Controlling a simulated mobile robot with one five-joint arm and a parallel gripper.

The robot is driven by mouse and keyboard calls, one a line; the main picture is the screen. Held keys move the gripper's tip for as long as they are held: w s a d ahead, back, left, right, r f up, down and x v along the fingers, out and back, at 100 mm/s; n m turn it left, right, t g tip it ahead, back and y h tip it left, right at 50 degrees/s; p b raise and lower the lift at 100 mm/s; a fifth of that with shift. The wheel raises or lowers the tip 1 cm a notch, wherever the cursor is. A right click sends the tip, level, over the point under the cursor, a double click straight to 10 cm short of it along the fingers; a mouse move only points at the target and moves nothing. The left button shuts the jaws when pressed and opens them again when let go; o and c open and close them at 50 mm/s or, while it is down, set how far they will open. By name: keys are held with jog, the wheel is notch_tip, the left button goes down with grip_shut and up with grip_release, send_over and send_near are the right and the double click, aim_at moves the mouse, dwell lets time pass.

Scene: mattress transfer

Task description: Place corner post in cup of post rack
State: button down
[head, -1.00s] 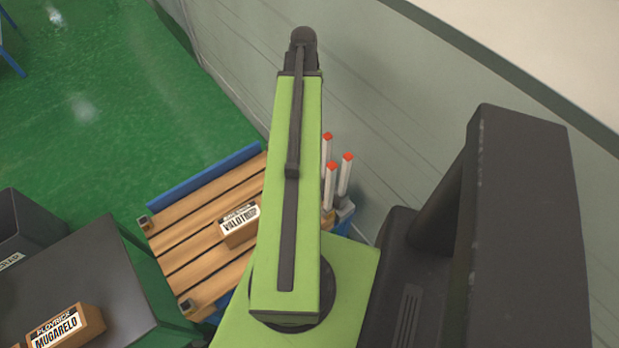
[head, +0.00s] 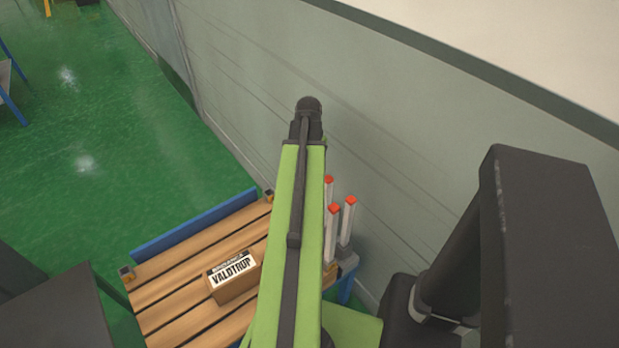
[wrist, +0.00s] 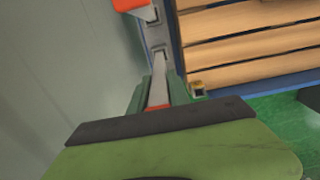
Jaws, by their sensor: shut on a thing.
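In the wrist view my gripper (wrist: 159,92) is shut on a pale corner post (wrist: 158,84) with a red-orange end between the green fingers. The post's far end points at the grey post rack (wrist: 154,28), close to a square cup (wrist: 160,52); I cannot tell if it is inside. Another post's orange tip (wrist: 128,4) shows at the top edge. In the head view, red-tipped pale posts (head: 345,226) stand upright at the rack (head: 347,264), right of my arm. My gripper is hidden there behind my arm.
A slatted wooden bed base (head: 170,290) with a blue edge carries a labelled box (head: 235,276). A grey wall (head: 400,180) runs close behind the rack. A dark surface (head: 55,315) is at lower left. Green floor (head: 100,150) is open at upper left.

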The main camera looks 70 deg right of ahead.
jog(key=shift+f, duration=0.9)
jog(key=c, duration=1.2)
grip_release()
jog(key=shift+c, duration=0.2)
jog(key=shift+r, duration=0.1)
notch_tip(320, 180, up, 12)
jog(key=p, duration=1.2)
jog(key=shift+r, duration=0.25)
jog(key=shift+f, duration=0.15)
jog(key=shift+w, duration=0.1)
